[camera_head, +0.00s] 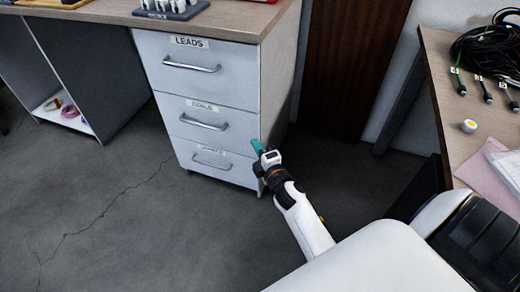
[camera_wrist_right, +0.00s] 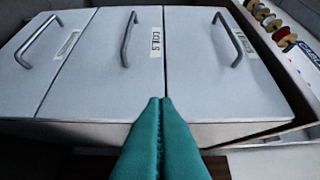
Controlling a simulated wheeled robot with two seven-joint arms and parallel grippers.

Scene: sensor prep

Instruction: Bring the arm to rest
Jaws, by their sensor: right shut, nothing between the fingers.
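My right gripper (camera_head: 257,146) has teal fingers and is in front of the right edge of a white drawer cabinet (camera_head: 279,84). In the right wrist view the teal fingers (camera_wrist_right: 160,103) are pressed together with nothing between them. The cabinet front also fills much of that view, turned sideways. My right arm reaches out from the lower right of the head view. I cannot tell whether the fingertips touch the cabinet. My left gripper is not in view.
The cabinet's drawers, labelled LEADS (camera_head: 190,65) and COILS (camera_head: 205,118) above a lower drawer (camera_head: 212,162), look shut. A wooden table (camera_head: 452,118) at right holds black cables (camera_head: 490,48) and a small white and yellow round item (camera_head: 469,126). The grey floor (camera_head: 110,215) at left is clear.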

